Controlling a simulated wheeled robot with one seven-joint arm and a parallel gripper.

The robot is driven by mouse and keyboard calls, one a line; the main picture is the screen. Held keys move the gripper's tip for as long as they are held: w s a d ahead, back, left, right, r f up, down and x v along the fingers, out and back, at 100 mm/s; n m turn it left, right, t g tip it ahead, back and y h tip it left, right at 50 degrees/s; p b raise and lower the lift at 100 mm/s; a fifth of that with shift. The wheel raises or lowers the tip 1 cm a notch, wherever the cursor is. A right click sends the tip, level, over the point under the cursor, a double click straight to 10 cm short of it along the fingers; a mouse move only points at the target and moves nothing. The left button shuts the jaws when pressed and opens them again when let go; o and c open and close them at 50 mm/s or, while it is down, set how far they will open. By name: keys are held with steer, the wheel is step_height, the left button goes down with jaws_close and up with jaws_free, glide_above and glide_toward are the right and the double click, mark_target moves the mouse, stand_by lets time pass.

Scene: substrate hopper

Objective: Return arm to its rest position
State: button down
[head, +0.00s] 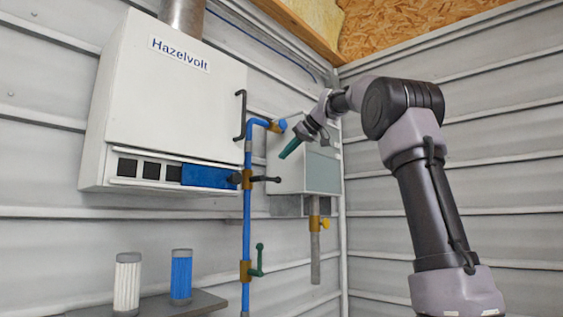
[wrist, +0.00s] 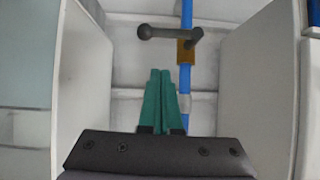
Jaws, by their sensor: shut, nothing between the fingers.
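My gripper (head: 290,149) has green fingers and is raised in front of the corner by the small grey box. In the head view my arm reaches in from the right, with its elbow high and the wrist bent down to the left. In the wrist view the gripper (wrist: 162,82) has its two green fingers together with nothing between them. The fingers point toward the wall between two pale cabinet sides.
The white Hazelvolt cabinet (head: 170,95) hangs left. A blue pipe (head: 247,215) has a dark-handled valve (head: 262,179) and a green-handled valve (head: 258,262). A grey box (head: 285,172) is near my gripper. White (head: 127,285) and blue (head: 181,277) filters stand on a shelf (head: 190,306).

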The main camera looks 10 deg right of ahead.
steer(key=v, duration=0.6)
steer(key=shift+s+r, duration=0.2)
steer(key=s+f+m+g+h, duration=0.1)
steer(key=s+f+m, duration=0.4)
steer(key=s+f, duration=1.1)
steer(key=s+f+m+h, duration=0.3)
steer(key=s+f+m, duration=0.3)
steer(key=s+f, duration=0.9)
step_height(320, 180, down, 5)
steer(key=shift+s+r+g+h, duration=0.1)
steer(key=shift+s+g+h, duration=0.25)
steer(key=shift+g+h, duration=0.05)
